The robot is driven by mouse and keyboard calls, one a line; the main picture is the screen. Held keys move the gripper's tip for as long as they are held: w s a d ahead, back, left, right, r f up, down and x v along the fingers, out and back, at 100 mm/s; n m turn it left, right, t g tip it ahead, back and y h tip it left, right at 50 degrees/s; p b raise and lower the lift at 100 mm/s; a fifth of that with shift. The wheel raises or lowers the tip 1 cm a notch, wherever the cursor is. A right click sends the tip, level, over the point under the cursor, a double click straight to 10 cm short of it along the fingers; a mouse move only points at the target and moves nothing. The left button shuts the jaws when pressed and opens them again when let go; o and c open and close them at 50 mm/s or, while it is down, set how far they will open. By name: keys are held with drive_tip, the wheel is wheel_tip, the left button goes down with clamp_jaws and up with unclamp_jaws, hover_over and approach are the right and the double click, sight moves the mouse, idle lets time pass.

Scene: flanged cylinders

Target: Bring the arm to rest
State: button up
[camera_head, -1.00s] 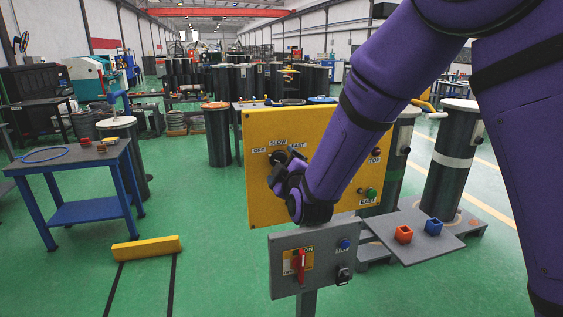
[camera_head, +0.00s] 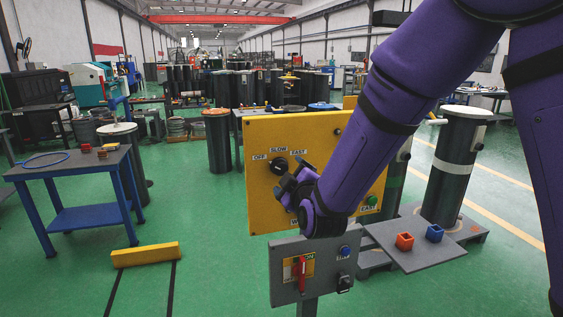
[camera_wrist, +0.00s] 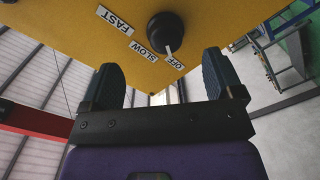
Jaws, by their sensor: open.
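My gripper (camera_head: 284,186) is in front of the yellow panel (camera_head: 262,208) in the head view, partly covered by my own wrist. In the wrist view my gripper (camera_wrist: 157,80) has its two dark fingers apart with nothing between them. The black rotary knob (camera_wrist: 166,32) lies just beyond the fingertips, apart from them. Its pale pointer is toward the OFF label. In the head view the knob (camera_head: 278,165) is clear of my gripper, above and left of it. My forearm hides part of the panel's right side.
A grey control box (camera_head: 312,270) with a red lever stands just below my wrist. A grey platform (camera_head: 410,258) with an orange and a blue block is at right. A blue-legged table (camera_head: 80,165) and a yellow floor barrier (camera_head: 146,254) are at left. Green floor between is free.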

drive_tip(key=s+d+r+m+g+h, duration=0.1)
drive_tip(key=s+d+r+m+g, duration=0.2)
drive_tip(key=s+d+r, duration=0.35)
drive_tip(key=s+d+r+m+g+h, duration=0.1)
drive_tip(key=s+d+r+m+g, duration=0.2)
drive_tip(key=d, duration=0.6)
drive_tip(key=s+d+m+g+h, duration=0.1)
drive_tip(key=s+d+m+g, duration=0.1)
drive_tip(key=s+d, duration=0.2)
drive_tip(key=s+d+m+g+h, duration=0.1)
drive_tip(key=s+d+m+g, duration=0.1)
drive_tip(key=s, duration=0.9)
drive_tip(key=s+d+r+m+g, duration=0.1)
drive_tip(key=s+d+m, duration=0.2)
drive_tip(key=s+d, duration=0.3)
drive_tip(key=shift+s+d+m+g+h, duration=0.15)
drive_tip(key=shift+s+m+g+h, duration=0.25)
drive_tip(key=shift+s, duration=0.6)
